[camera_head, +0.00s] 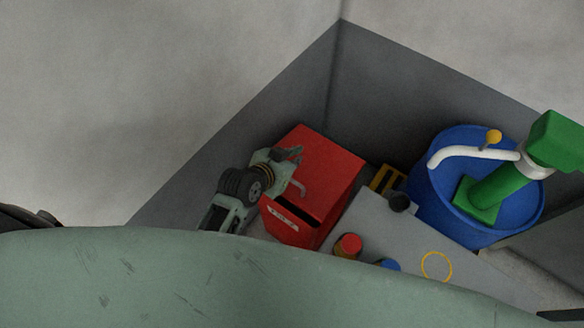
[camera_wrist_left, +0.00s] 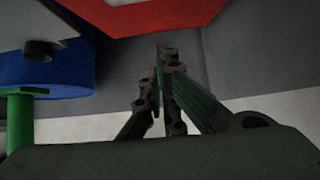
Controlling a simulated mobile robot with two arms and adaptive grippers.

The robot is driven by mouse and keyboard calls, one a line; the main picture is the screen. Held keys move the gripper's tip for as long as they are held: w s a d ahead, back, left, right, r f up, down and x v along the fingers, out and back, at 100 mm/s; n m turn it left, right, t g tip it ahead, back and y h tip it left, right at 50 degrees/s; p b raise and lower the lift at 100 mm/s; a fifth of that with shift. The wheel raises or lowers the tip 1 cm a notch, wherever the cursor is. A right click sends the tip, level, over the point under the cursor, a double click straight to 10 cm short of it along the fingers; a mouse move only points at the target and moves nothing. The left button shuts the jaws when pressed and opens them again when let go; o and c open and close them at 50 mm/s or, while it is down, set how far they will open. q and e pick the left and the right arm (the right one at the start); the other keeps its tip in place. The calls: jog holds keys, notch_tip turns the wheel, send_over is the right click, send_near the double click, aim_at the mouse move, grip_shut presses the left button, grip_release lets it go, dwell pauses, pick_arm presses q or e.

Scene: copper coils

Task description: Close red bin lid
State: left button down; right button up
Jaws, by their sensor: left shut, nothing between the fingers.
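The red bin (camera_head: 335,170) stands against the grey walls in the corner, with a white label and a dark gap on its near side. I cannot tell how far its lid is from closed. A small pale handle-like part (camera_head: 297,187) shows on it. My left gripper (camera_head: 292,155) is at the bin's left side, partly in front of it, shut and empty. In the left wrist view its fingers (camera_wrist_left: 164,62) are together, just below the red bin's edge (camera_wrist_left: 185,20). Whether they touch it is unclear. My right gripper is not in view.
A grey box top (camera_head: 400,235) with a red button (camera_head: 348,244) and a yellow ring stands right of the bin. A blue barrel (camera_head: 435,205) with a green pump (camera_head: 500,190) is further right. Walls close in behind the bin.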

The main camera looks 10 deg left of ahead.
pick_arm(q)
jog(key=shift+s+a+f, duration=0.15)
jog(key=shift+s+f, duration=0.05)
jog(key=shift+f, duration=0.9)
jog(key=shift+s+a+f, duration=0.1)
jog(key=shift+s+f, duration=0.05)
jog(key=shift+f, duration=0.95)
jog(key=shift+t+h, duration=0.3)
jog(key=shift+t, duration=0.5)
jog(key=s+f+b, duration=0.1)
jog(key=f+b, duration=0.1)
jog(key=s+f+b, duration=0.1)
jog(key=f+b, duration=0.1)
jog(key=s+a+f+b, duration=0.1)
jog(key=f+b, duration=0.1)
jog(key=shift+a+f, duration=0.1)
jog(key=shift+f, duration=0.1)
jog(key=shift+s+a+f+b, duration=0.1)
jog(key=shift+s+f+b, duration=0.1)
jog(key=shift+f+b, duration=0.2)
jog(key=shift+r, duration=0.1)
